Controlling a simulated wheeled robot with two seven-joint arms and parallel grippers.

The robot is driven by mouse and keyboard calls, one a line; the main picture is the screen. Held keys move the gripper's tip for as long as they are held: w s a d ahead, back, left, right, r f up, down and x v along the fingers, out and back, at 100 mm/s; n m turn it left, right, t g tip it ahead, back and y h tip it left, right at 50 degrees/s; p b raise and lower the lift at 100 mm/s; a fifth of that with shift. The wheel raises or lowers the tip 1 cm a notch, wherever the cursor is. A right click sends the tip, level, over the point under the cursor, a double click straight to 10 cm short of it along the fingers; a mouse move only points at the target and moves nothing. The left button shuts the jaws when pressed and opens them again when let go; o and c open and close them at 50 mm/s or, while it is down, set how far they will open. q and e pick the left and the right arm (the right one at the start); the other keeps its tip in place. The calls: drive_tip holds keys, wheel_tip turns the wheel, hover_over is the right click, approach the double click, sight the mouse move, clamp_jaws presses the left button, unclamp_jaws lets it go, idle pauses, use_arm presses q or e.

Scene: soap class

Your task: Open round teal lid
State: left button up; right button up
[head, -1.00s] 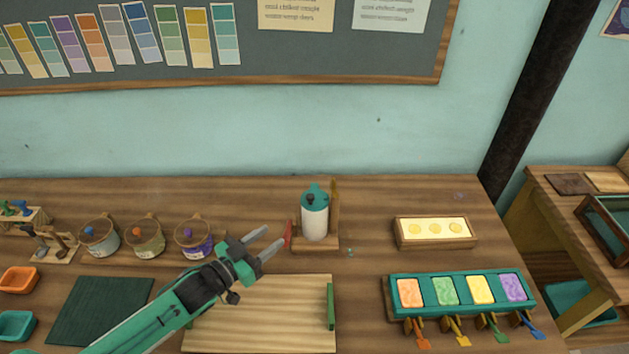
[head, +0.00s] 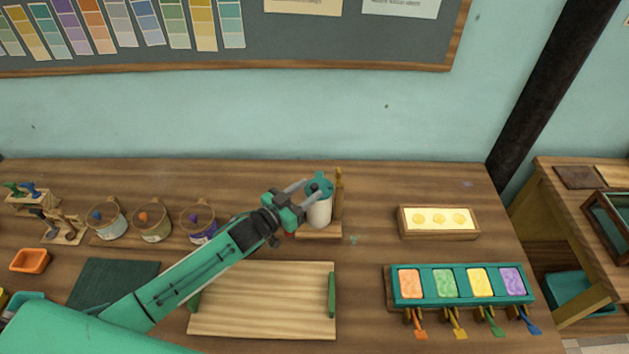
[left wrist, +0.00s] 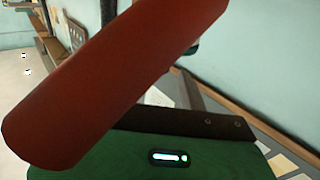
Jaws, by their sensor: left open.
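The round teal lid (head: 320,181) sits on top of a white cylindrical container (head: 320,212), with a dark knob at its front. The container stands upright on a small wooden stand (head: 320,232) at the middle of the table. My left gripper (head: 309,187) is open, with its fingertips at the lid's left side near the knob; whether they touch it I cannot tell. The gripper hides part of the stand's left side. In the left wrist view a large red bar (left wrist: 110,85) crosses close to the camera, and the lid cannot be made out. My right gripper is not in view.
Three jars with coloured knobs, one of them the purple-knobbed jar (head: 198,222), stand left of the container. A wooden board (head: 265,300) lies in front. A yellow-topped box (head: 438,222) and a teal tray of coloured blocks (head: 462,303) are at right.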

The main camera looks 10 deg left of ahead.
sight(315, 185)
use_arm(q)
drive_tip(key=shift+p+x, duration=0.35)
drive_tip(key=shift+x, duration=1.3)
clamp_jaws()
